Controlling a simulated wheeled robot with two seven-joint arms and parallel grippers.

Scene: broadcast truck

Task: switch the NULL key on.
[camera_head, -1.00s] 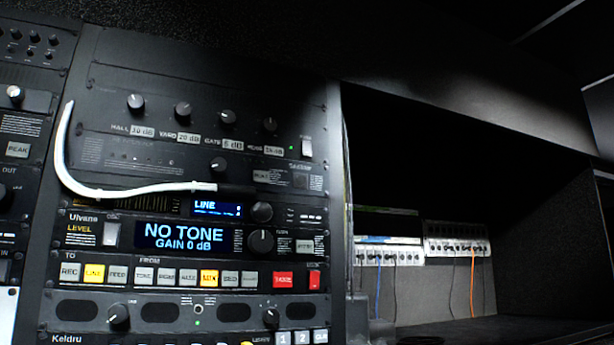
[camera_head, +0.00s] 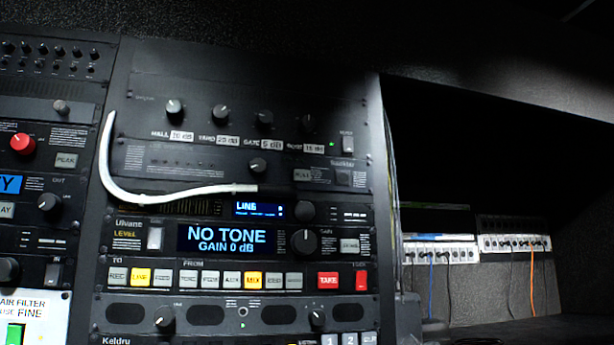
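A small key at about the middle right of the upper rack panel (camera_head: 307,175) has lettering that looks like NULL, though it is blurred. The key is dull grey and shows no lit colour. A dark square button (camera_head: 342,178) sits just right of it under a small label. A knob (camera_head: 257,165) is to its left. Neither of my grippers is in view.
A white cable (camera_head: 160,197) curves across the rack's left side below the key. A dark recess with patch panels (camera_head: 440,252) lies right.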

